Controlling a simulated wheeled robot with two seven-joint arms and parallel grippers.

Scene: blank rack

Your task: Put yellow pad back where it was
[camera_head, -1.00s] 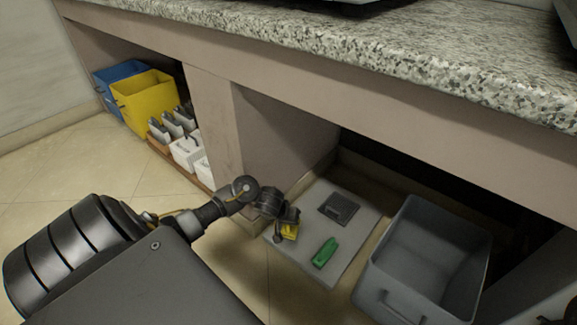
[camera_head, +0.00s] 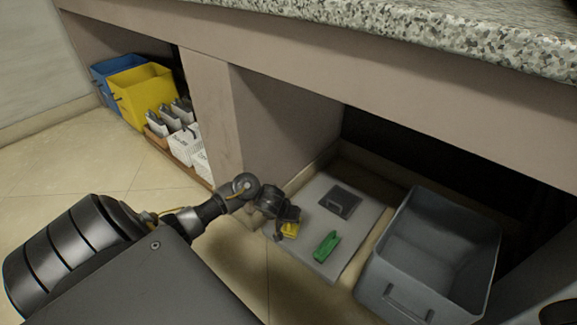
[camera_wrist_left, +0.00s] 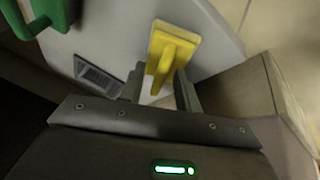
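The yellow pad (camera_head: 290,230) is at the left edge of a light grey board on the floor, beside my left gripper (camera_head: 284,222). In the left wrist view the yellow pad (camera_wrist_left: 174,45) has a raised handle that lies between the two fingers of my left gripper (camera_wrist_left: 161,85). I cannot tell whether the fingers press on the handle or whether the pad touches the board. My right gripper is not in view.
The light grey board (camera_head: 318,188) also bears a green handled pad (camera_head: 327,247) and a dark square pad (camera_head: 340,201). A grey bin (camera_head: 477,240) stands to the right. Yellow (camera_head: 145,95) and blue (camera_head: 103,72) boxes stand far left. The granite counter (camera_head: 400,35) hangs above.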

